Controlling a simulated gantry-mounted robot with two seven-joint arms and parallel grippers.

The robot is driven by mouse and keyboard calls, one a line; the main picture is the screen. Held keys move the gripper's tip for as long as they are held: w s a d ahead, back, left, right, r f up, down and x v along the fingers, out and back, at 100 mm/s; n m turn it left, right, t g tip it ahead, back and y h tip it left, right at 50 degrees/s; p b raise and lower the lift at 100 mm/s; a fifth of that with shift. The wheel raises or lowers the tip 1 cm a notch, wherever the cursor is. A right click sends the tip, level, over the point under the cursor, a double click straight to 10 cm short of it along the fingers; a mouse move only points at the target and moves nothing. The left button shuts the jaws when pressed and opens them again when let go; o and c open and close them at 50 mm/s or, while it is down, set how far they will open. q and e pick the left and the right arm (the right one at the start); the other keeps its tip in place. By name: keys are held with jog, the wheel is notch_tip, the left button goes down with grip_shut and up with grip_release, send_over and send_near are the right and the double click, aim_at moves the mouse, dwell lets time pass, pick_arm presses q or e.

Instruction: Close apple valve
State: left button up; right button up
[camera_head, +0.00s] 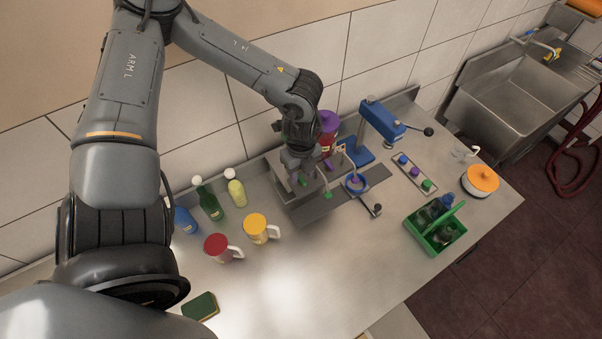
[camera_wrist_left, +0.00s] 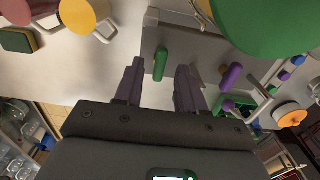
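A small green valve lever (camera_wrist_left: 160,64), which I take to be the apple valve, lies between the fingertips in the left wrist view, apart from both. My left gripper (camera_wrist_left: 160,82) is open around it. In the head view my left gripper (camera_head: 302,170) is over the metal dispenser stand, and the green lever (camera_head: 303,181) shows beside it. A purple lever (camera_wrist_left: 231,76) stands to the right of the right finger. My left arm hides part of the dispenser. My right gripper is in neither view.
A red-and-purple container (camera_head: 329,128) and a blue press (camera_head: 382,118) stand close right of the gripper. Red mug (camera_head: 217,247), yellow mug (camera_head: 255,227) and bottles stand to the left. A green caddy (camera_head: 435,243) is front right. The counter's front middle is clear.

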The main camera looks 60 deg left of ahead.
pick_arm(q)
jog(key=shift+f, duration=0.55)
grip_shut()
